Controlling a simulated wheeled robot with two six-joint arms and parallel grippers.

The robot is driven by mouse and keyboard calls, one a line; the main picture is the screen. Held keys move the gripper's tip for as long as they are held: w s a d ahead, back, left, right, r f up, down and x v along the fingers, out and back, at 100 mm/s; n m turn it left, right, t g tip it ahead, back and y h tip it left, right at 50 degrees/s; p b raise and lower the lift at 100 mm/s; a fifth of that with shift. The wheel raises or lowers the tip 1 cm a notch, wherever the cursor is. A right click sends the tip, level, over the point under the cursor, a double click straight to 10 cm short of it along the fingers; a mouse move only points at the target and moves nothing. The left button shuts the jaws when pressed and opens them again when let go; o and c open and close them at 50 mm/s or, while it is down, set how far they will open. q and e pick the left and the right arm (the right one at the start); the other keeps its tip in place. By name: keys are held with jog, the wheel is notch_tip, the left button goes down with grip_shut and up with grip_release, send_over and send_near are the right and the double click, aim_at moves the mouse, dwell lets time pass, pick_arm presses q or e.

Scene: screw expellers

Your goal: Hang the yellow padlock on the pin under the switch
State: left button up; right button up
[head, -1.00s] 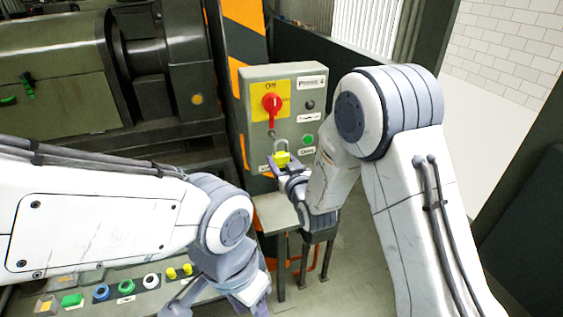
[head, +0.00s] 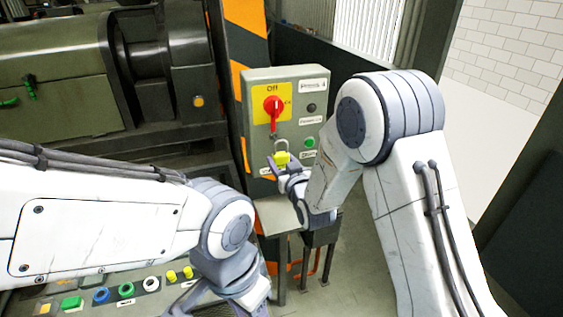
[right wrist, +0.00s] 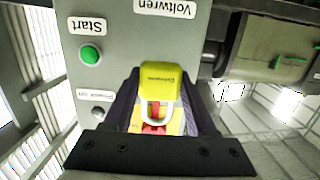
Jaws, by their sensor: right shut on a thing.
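The yellow padlock (head: 282,158) is upright in front of the grey switch box, with its grey shackle closed-looking at the top, just below the red switch (head: 273,106). My right gripper (head: 290,167) is shut on the padlock's body. The right wrist view also shows the padlock (right wrist: 157,82) between the fingers, upside down, with the red switch handle behind the shackle.
The switch box (head: 318,170) carries a green button (head: 309,142), a dark button (head: 311,108) and labels. A small ledge (head: 277,216) is below it. A panel with several coloured caps (head: 112,304) lies at bottom left. Dark green machinery (head: 55,85) fills the left.

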jog(key=shift+r+b+x, duration=0.15)
jog(key=shift+b+x, duration=0.1)
jog(key=shift+x, duration=0.95)
jog(key=shift+r+b+x, duration=0.15)
jog(key=shift+b+x, duration=0.05)
jog(key=shift+x, duration=0.95)
jog(key=shift+w, duration=0.25)
jog(key=shift+w+r, duration=0.1)
jog(key=shift+r, duration=0.1)
